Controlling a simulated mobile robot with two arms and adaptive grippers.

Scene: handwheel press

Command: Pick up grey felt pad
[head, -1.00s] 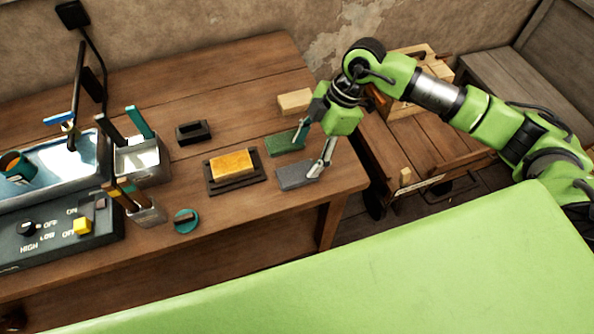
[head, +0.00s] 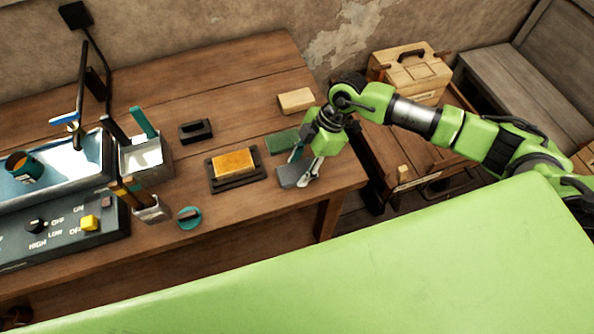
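The grey felt pad (head: 288,175) lies on the wooden table near its right end, partly hidden by my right gripper. My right gripper (head: 297,173) is over the pad's right part, pointing down. Its two fingers are apart, one at the pad's far side and one at its near side. I cannot tell whether they touch the pad. My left gripper is not in view.
A green pad (head: 281,143) lies just behind the grey pad, with a tan block (head: 296,100) farther back. A yellow sponge (head: 234,163) sits on a dark tray (head: 254,178) to the left. The table's (head: 330,185) right edge is close.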

